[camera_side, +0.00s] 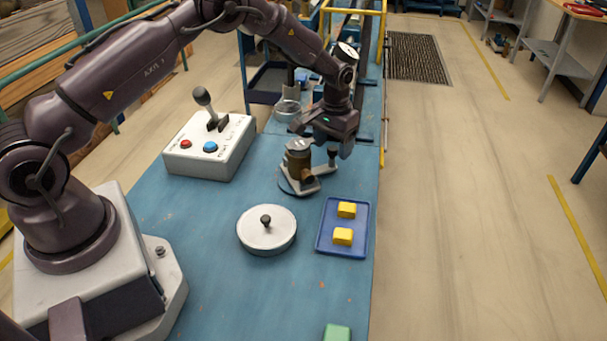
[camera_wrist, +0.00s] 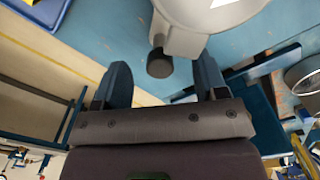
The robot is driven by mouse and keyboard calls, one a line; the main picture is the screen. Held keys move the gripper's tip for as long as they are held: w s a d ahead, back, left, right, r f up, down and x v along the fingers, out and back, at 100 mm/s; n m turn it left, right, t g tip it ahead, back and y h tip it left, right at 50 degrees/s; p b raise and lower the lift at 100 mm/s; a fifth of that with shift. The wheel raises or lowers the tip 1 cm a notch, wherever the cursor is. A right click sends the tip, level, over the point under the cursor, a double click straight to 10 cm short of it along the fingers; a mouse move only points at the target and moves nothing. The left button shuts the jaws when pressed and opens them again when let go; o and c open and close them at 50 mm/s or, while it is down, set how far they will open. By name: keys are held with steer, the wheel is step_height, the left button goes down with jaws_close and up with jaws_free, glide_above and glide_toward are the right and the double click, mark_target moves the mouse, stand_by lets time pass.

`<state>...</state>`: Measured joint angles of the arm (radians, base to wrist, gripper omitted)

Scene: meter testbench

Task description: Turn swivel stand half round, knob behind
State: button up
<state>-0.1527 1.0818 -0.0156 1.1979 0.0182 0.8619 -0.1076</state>
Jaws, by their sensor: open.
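The swivel stand (camera_side: 299,182) is on the blue bench, with a round base, an upright dark and brass-coloured cylinder and a pale arm reaching right. Its dark knob (camera_side: 332,156) stands at the end of that arm, on the right side. My gripper (camera_side: 326,146) is over the knob end, pointing down, partly covering the view behind it. In the wrist view my gripper (camera_wrist: 162,66) is open, with the knob (camera_wrist: 159,65) between the two fingers and a gap on both sides. The stand's pale arm (camera_wrist: 205,35) shows beyond; its cylinder is not clear there.
A white control box (camera_side: 208,165) with a lever stands left of the stand. A round white lid (camera_side: 267,238) and a blue tray (camera_side: 327,249) with two yellow blocks lie in front. A clear jar (camera_side: 287,110) stands behind. A green block (camera_side: 337,332) is at the near edge.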

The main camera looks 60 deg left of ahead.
steer(key=shift+a, duration=0.1)
steer(key=shift+a, duration=0.7)
steer(key=shift+a, duration=0.1)
steer(key=shift+a, duration=0.65)
steer(key=shift+s+a, duration=0.5)
steer(key=shift+a, duration=0.45)
steer(key=shift+s+a, duration=0.35)
steer(key=shift+a, duration=0.5)
steer(key=o, duration=0.4)
steer(key=shift+o, duration=0.2)
